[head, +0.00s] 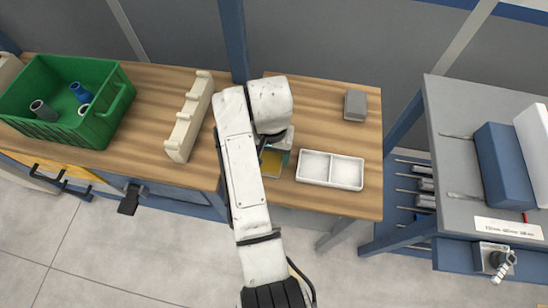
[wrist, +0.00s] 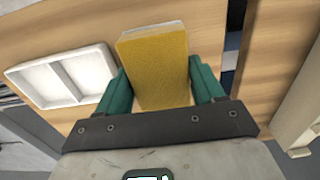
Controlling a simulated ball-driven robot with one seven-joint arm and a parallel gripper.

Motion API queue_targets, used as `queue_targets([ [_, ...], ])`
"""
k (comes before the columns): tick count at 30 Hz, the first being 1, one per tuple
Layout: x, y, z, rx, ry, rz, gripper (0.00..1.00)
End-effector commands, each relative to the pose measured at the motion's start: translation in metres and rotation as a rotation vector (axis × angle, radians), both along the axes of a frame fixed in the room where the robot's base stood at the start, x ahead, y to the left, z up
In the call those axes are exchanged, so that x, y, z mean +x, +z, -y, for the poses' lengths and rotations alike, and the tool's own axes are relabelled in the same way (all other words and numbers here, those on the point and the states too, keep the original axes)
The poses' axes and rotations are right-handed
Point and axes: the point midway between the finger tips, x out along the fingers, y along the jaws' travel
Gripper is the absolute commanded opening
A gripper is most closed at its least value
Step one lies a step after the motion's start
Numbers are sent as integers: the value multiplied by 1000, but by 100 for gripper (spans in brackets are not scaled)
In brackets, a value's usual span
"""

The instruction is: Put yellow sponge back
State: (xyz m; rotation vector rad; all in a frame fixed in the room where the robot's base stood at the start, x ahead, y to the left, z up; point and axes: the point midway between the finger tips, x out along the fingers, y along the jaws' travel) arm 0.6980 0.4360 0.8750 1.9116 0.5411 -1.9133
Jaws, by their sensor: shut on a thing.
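The yellow sponge (wrist: 157,70) stands between the two teal fingers of my gripper (wrist: 160,85) in the wrist view. My gripper is shut on it, with a finger on each side. In the head view my arm covers most of the gripper (head: 277,146), and only a part of the yellow sponge (head: 271,164) shows below it. The sponge is over the wooden table, just left of a white tray (head: 331,171) with two empty compartments. The white tray (wrist: 62,78) also shows left of the sponge in the wrist view. Whether the sponge touches the table is unclear.
A grey block (head: 355,105) lies at the back right of the table (head: 320,95). A cream rack (head: 189,117) and a green crate (head: 68,105) with several pipe pieces stand on the left bench. A grey workbench (head: 450,130) is on the right. A gap separates the wooden tops.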

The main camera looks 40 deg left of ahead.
Motion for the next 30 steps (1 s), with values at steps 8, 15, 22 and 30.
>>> queue_targets([
  [8, 6, -33, 4, -3, 0, -2, 43],
  [15, 7, -40, 4, -1, 0, 1, 43],
  [22, 6, -40, 4, -1, -1, 0, 84],
  [30, 6, -40, 4, -1, 0, 0, 93],
])
